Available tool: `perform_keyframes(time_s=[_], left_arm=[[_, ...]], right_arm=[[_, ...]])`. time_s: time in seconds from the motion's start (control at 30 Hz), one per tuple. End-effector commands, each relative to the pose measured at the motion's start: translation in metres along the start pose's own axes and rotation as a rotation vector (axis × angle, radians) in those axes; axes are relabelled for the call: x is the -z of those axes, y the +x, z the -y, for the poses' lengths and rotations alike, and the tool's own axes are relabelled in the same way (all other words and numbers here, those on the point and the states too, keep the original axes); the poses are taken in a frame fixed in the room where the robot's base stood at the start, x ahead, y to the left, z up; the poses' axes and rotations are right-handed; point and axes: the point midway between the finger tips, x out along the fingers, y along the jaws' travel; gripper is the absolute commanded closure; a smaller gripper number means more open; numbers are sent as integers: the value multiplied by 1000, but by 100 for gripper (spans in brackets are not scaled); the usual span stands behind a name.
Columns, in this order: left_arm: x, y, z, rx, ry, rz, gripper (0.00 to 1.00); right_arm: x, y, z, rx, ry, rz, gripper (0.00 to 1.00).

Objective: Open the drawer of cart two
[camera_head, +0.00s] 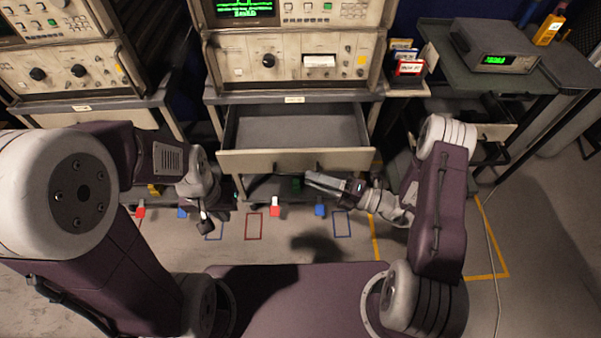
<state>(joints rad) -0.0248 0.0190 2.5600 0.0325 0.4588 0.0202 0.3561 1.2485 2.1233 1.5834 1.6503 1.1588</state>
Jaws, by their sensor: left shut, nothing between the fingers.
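The middle cart (210,95) stands straight ahead, with a small label on its top edge that is too small to read. Its drawer (290,130) is pulled out towards me, and its grey inside looks empty. The drawer's pale front panel (255,161) faces me. My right gripper (312,181) is just in front of the panel's lower right part, pointing left. I cannot tell if it touches the panel or handle, or how far its fingers are apart. My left gripper (206,226) is shut and empty, low and left of the drawer, pointing down.
Another cart (90,103) with instruments stands at left. A dark cart (440,85) at right carries a green-display meter (495,52) and a yellow bottle (550,25). Small red and blue blocks (274,207) lie on the floor near taped outlines.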

Motion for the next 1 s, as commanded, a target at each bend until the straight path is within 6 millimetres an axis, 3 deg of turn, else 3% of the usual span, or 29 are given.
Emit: perform_keyframes(time_s=[0.1, 0.23, 0.83, 0.93, 1.0], left_arm=[[0, -3, 0, 0, 0, 0, 100], [0, -4, 0, 0, 0, 0, 100], [0, -4, 0, 0, 0, 0, 100], [0, -4, 0, 0, 0, 0, 100], [0, -4, 0, 0, 0, 0, 100]], right_arm=[[-1, -20, 0, 1, -1, 4, 69], [-1, -33, 0, 1, -1, 2, 69], [2, -35, -1, 1, -8, -10, 69], [21, -29, -11, 25, -112, -140, 69], [54, -26, -24, 52, -299, -355, 69]])
